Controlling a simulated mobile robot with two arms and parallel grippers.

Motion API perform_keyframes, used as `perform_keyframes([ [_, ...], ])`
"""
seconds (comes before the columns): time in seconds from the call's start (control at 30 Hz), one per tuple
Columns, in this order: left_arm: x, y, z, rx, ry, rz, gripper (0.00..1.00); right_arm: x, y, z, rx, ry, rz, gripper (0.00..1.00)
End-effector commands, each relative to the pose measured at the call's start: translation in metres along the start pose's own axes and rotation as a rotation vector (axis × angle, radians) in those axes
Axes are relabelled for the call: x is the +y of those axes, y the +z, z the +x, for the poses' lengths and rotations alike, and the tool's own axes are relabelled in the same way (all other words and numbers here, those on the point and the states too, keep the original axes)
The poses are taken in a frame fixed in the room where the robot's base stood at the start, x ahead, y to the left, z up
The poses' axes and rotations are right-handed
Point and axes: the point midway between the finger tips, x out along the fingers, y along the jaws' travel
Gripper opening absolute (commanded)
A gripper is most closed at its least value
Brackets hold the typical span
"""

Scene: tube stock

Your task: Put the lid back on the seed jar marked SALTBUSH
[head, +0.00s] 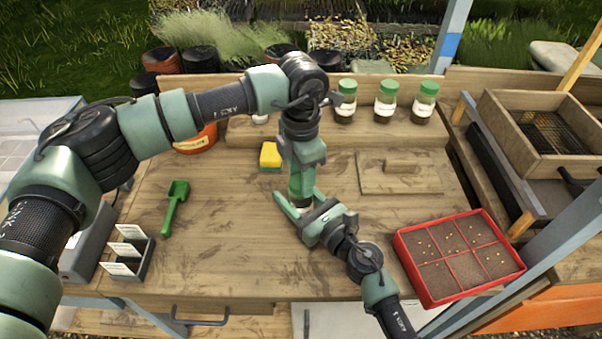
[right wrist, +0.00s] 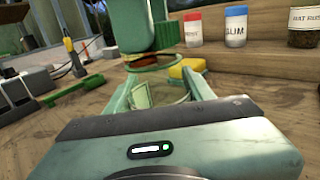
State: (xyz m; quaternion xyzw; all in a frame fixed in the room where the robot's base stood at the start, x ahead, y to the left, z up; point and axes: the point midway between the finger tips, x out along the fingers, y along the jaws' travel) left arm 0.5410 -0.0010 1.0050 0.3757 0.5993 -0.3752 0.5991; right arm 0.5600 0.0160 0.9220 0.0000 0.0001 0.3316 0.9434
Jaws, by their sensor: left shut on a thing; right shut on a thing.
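The seed jar (right wrist: 160,94) is clear glass and stands between the fingers of my right gripper (right wrist: 160,88). Its label is not readable here. My right gripper (head: 303,211) is shut on the jar from the front, low over the bench. My left gripper (head: 302,180) points straight down above the jar and also shows in the right wrist view (right wrist: 152,45). In the head view my left gripper mostly hides both.
Several green-lidded jars (head: 386,101) stand on the back shelf. A yellow sponge (head: 270,156) lies behind my grippers. A wooden board (head: 399,172) and a red seed tray (head: 459,257) are to the right. A green scoop (head: 175,207) and a label rack (head: 128,252) are left.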

Motion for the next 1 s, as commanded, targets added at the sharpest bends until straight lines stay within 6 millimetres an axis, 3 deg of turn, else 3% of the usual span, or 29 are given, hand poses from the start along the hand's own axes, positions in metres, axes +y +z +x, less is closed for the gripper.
perform_keyframes([
  [0.33,0.0,-0.0001,0.0054,0.001,0.0,0.007,0.08,-0.0001,0.0,0.0,0.0,0.0,0.0,0.0],
  [0.47,-0.0001,-0.0003,0.0054,0.001,0.001,0.125,0.08,-0.0001,0.0,0.0,0.0,0.0,0.0,0.0],
  [1.0,-0.0009,-0.0014,0.006,0.0,0.001,1.401,0.08,-0.0001,-0.0001,-0.0001,0.0,0.0,0.0,0.0],
])
